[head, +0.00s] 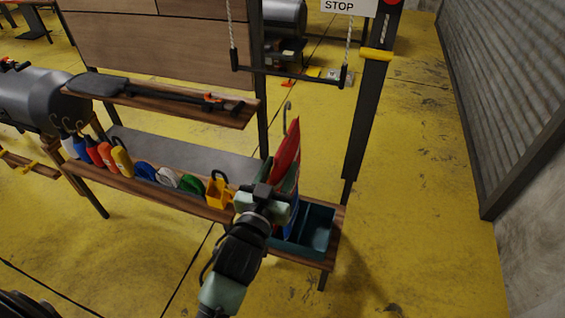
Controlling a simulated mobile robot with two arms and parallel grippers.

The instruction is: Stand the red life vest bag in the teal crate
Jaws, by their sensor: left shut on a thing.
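The red life vest bag (287,147) stands upright, slightly tilted, over the left part of the teal crate. The teal crate (318,232) sits at the right end of the low wooden bench, and its right compartment looks empty. My left gripper (268,197) is shut on the red bag from the near left side. The gripper hides the bag's lower part, so I cannot tell whether the bag touches the crate floor. Something blue and green shows beside the bag behind the gripper. My right gripper is not in view.
Several coloured bottles (107,155) and rolled items stand along the bench (172,194), with a yellow caddy (218,190) just left of my gripper. A shelf with a paddle (160,92) is above. A dark post (368,115) rises behind the crate. Yellow floor is clear at right.

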